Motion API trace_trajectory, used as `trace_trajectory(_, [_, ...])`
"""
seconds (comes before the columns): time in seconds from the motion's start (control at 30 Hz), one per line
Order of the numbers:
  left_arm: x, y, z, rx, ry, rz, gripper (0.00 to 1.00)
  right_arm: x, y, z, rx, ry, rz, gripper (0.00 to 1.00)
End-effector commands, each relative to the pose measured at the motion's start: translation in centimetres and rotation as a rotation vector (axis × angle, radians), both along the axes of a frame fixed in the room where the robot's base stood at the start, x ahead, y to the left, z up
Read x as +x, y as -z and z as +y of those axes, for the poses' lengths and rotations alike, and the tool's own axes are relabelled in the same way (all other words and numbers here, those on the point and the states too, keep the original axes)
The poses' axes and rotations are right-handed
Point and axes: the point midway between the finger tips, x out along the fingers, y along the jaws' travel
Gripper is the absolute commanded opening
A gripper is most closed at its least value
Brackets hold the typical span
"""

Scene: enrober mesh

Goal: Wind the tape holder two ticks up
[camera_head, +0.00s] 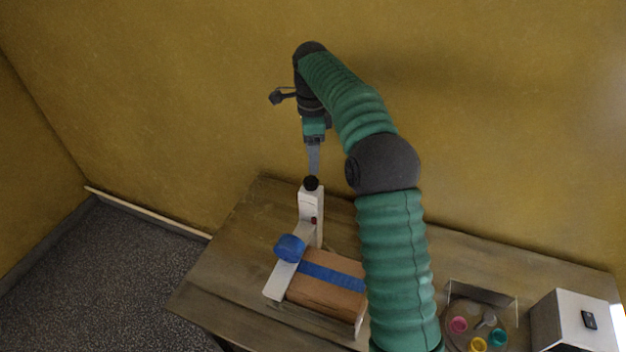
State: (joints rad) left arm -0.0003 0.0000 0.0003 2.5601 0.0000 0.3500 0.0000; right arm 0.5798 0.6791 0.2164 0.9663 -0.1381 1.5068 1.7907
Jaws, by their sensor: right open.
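The tape holder is a white upright post (309,205) on the wooden table, with a black knob (311,184) on top and a small red mark on its side. A blue tape roll (290,248) sits on an arm at its foot. A strip of blue tape (330,275) runs across a brown box (325,297) beside it. My right gripper (313,172) points down just above the knob; its fingers are open, seen edge-on. I cannot tell whether the fingertips touch the knob. My left gripper is not in view.
A tray (463,325) with several small coloured round items stands at the right front, partly behind my right arm. A white box (572,325) with a dark panel stands at the right edge. The table (225,265) is clear left of the holder. A yellow wall is behind.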

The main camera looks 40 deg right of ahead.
Motion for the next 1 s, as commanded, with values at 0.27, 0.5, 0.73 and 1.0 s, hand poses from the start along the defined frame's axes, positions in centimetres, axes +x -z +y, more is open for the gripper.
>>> trace_trajectory(0.27, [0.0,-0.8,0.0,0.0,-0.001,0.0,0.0,0.0,6.4,-0.4,0.004,0.0,0.002,0.61])
trace_trajectory(0.5, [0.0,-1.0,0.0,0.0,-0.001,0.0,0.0,0.0,8.2,-0.4,0.003,0.0,-0.001,0.61])
trace_trajectory(0.73, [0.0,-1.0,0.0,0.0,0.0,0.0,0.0,0.0,8.2,-0.3,0.002,-0.001,-0.001,0.54])
trace_trajectory(1.0, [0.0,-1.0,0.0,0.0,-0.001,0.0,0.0,0.1,8.1,-0.1,0.001,-0.002,-0.003,0.19])
